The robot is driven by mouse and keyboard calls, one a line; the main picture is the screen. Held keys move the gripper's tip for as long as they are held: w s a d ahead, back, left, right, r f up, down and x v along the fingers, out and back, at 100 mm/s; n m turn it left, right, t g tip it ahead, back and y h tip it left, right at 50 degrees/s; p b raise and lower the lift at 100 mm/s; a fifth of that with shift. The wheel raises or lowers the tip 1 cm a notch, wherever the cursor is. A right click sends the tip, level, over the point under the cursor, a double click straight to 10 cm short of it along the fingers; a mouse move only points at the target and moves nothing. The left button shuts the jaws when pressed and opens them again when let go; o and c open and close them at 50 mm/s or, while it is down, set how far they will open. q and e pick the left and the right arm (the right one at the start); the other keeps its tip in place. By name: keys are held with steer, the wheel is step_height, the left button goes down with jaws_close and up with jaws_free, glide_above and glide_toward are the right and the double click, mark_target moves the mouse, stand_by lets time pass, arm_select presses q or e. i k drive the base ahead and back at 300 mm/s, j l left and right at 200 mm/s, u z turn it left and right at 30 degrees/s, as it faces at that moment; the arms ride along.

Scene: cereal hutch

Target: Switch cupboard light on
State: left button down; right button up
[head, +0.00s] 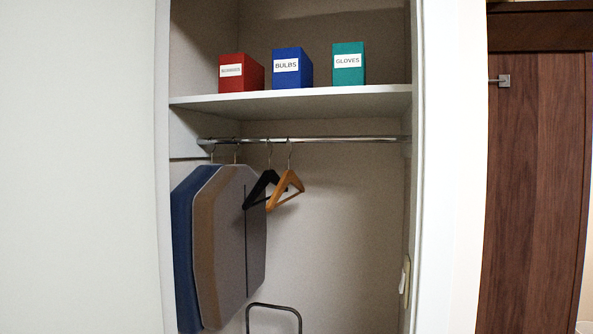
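A cupboard (340,220) stands open in front of me, with a shelf above a hanging rail. A small pale switch (405,275) sits low on the inside of its right wall, seen nearly edge-on. I cannot tell which way its rocker is set. No lamp shows in the cupboard. Neither of my grippers is in the head view.
Red, blue and green boxes (292,68) stand on the shelf (300,100). Garment covers (225,240) and two hangers (287,190) hang from the rail (340,139). A dark metal loop (275,306) rises at the bottom. A wooden door (530,190) is at right.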

mark_target(402, 283)
steer(key=j+z, duration=0.35)
steer(key=i+j+z, duration=0.1)
steer(key=j+z, duration=0.55)
steer(key=l, duration=0.1)
